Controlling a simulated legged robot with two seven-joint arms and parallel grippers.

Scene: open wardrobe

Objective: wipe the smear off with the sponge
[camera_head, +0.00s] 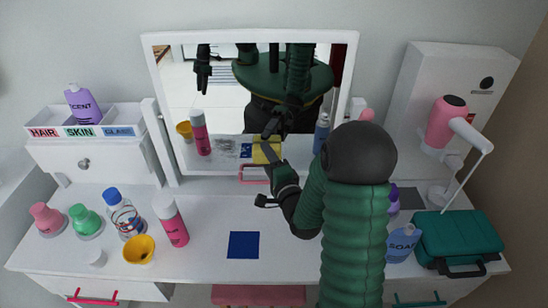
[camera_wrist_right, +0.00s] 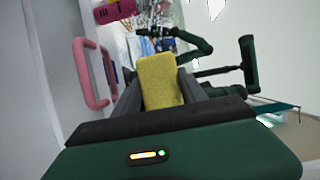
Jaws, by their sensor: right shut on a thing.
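The yellow sponge (camera_head: 262,155) is held upright at the lower part of the white-framed mirror (camera_head: 150,60). My right gripper (camera_head: 270,162) is shut on it, and the wrist view shows the sponge (camera_wrist_right: 160,80) between the two fingers (camera_wrist_right: 162,92). A grey speckled patch, seemingly the smear (camera_head: 224,147), shows low on the mirror, left of the sponge. I cannot tell whether the sponge touches the glass. My left gripper is not directly in view; only a reflection of my body and arms shows in the mirror.
A pink spray can (camera_head: 171,222), yellow cup (camera_head: 139,249) and clear bottle (camera_head: 122,215) stand left on the white table. A blue square (camera_head: 244,245) lies at the front middle. A soap bottle (camera_head: 402,243), teal case (camera_head: 458,238) and pink hair dryer (camera_head: 446,122) are right.

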